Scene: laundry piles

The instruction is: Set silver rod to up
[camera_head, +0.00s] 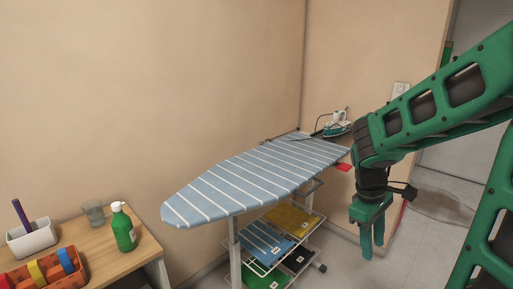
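My gripper (372,246) hangs down at the end of my green arm, to the right of the ironing board. Its two fingers point at the floor, and nothing shows in them. The small, angled view does not show whether they are apart. No part is clearly the silver rod. A thin, dark bent rod (322,116) stands at the far end of the board near the iron. A grey metal bar (308,188) shows under the board's right side. I cannot tell whether either one is the rod named. My arm hides part of the area to the right.
The blue striped ironing board (235,185) fills the middle, with an iron (337,124) at its far end. Folded cloths lie on racks below, including a yellow one (291,219). A wooden table (150,251) holds a green bottle (124,230). A wall plate (400,89) is behind my arm.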

